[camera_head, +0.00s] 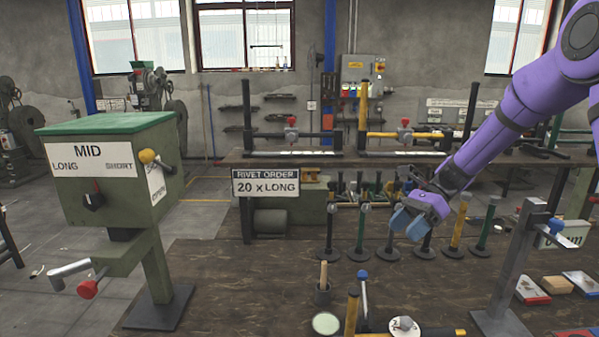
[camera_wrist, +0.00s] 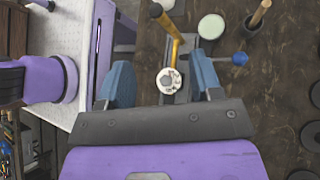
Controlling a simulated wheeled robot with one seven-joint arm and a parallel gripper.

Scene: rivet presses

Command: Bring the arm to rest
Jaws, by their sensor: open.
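My purple arm (camera_head: 480,140) reaches in from the upper right in the head view. My gripper (camera_head: 409,224), with blue fingers, hangs over the wooden bench, near a row of black-based upright tools. In the wrist view my gripper (camera_wrist: 161,76) has its fingers spread apart, with nothing held between them. A round white-faced part (camera_wrist: 169,81) and a yellow bar (camera_wrist: 172,40) show below, in line with the gap between the fingers. The bench hides nothing of the gripper.
The green MID press box (camera_head: 108,165) stands at the left. A grey post stand (camera_head: 517,255) rises at the right, near red-and-white boxes (camera_head: 530,290). A cup with a wooden handle (camera_head: 323,290) and a pale green disc (camera_head: 326,323) are at the front.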

